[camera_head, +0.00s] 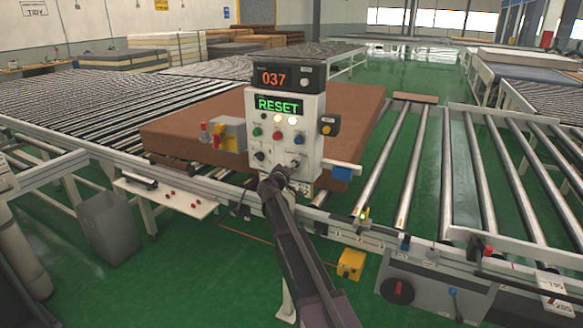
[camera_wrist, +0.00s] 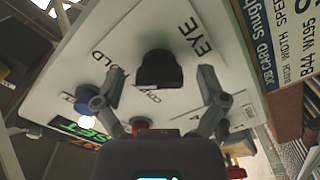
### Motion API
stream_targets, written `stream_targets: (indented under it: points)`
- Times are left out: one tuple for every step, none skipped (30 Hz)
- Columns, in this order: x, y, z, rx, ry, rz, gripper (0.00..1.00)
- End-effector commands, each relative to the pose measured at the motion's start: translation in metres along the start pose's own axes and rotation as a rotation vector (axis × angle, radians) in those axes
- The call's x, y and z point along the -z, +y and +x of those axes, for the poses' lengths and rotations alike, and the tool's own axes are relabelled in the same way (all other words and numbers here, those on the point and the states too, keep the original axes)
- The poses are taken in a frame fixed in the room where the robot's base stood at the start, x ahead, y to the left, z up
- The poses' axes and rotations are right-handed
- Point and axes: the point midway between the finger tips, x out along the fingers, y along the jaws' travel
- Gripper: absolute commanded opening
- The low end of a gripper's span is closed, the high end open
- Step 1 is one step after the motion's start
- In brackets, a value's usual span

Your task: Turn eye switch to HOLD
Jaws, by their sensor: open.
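The eye switch (camera_wrist: 160,68) is a black knob on the white control panel (camera_wrist: 135,30), seen large in the wrist view. EYE is printed beside it on one side and HOLD on the other; another label by the knob is partly covered. My gripper (camera_wrist: 163,78) is open, with one finger on each side of the knob and gaps showing between them. I cannot tell how deep the fingertips reach. In the head view the control panel (camera_head: 284,116) stands upright, with my gripper (camera_head: 290,175) at its lower front, hiding part of the bottom row.
The panel's display (camera_head: 279,105) reads RESET and the counter (camera_head: 273,78) reads 037. A blue button (camera_wrist: 88,98) and a red button (camera_wrist: 140,125) lie close to the fingers. A brown mattress (camera_head: 185,130) lies behind the panel; roller conveyors (camera_head: 480,165) run to the right.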

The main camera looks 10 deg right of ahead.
Motion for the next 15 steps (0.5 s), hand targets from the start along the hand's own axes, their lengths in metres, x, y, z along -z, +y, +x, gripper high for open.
stream_targets:
  points:
    - [0.0,0.0,-0.003,0.0,0.0,0.0,0.91]
    - [0.0,0.0,-0.005,0.0,0.0,0.0,0.91]
    - [0.0,0.0,-0.008,0.0,0.0,0.0,0.91]
    - [0.0,0.0,-0.011,0.0,0.001,0.0,0.91]
    - [0.0,0.0,-0.014,0.001,0.001,0.0,0.91]
    - [0.0,0.0,-0.018,0.001,0.001,0.0,0.91]
    - [0.0,0.0,-0.022,0.001,0.001,0.0,0.91]
    - [-0.001,0.0,-0.026,0.001,0.002,0.0,0.91]
    - [-0.001,0.001,-0.031,0.001,0.001,0.0,0.91]
    - [-0.001,0.001,-0.036,0.001,0.001,0.0,0.91]
    - [-0.001,0.001,-0.04,0.001,0.001,0.0,0.91]
    - [-0.001,0.001,-0.047,0.001,0.001,0.0,0.91]
    - [-0.001,0.001,-0.052,0.001,0.001,0.0,0.91]
    - [-0.001,0.001,-0.057,0.001,0.001,0.0,0.91]
    - [-0.001,0.001,-0.064,0.001,0.001,0.0,0.91]
